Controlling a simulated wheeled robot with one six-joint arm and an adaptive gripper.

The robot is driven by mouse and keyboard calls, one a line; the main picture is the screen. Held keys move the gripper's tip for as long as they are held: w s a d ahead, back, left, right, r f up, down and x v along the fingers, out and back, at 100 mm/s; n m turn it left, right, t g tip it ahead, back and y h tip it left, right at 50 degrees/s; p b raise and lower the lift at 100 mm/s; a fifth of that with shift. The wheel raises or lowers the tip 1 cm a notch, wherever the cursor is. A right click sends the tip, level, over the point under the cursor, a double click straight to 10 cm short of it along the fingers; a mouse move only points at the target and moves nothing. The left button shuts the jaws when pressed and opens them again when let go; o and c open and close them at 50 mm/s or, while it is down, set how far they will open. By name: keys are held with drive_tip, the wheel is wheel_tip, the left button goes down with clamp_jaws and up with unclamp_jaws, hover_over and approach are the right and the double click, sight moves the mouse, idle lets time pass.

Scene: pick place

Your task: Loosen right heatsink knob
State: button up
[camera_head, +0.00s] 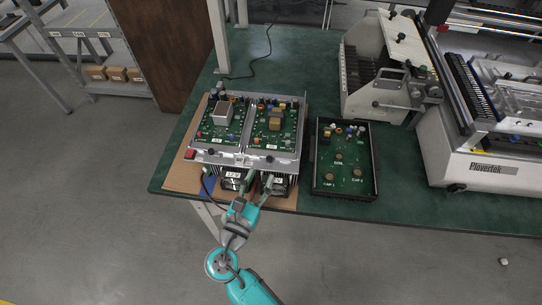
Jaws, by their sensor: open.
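A metal-framed unit with two green circuit boards (273,121) sits near the table's front edge. Black finned heatsinks and fans (230,180) show along its front side. Small dark knobs sit on the front metal strip: a right one (269,159) and a left one (217,153). I cannot tell for sure which one is the heatsink knob. My gripper (260,181) reaches in from the front with its fingers apart. It is close in front of the right half of the unit, below the right knob in the picture, with nothing visible between the fingers. The fingers partly hide the heatsink front.
A black tray (316,185) with a green board stands close to the right. A brown mat (181,178) lies under the unit. A grey-white machine (378,88) and a larger Plovertek machine (470,178) stand further right. The green table (310,80) is bare behind the tray.

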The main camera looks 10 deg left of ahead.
sight(268, 161)
drive_tip(key=x, duration=0.7)
drive_tip(key=shift+w+d, duration=0.1)
drive_tip(key=shift+w, duration=0.25)
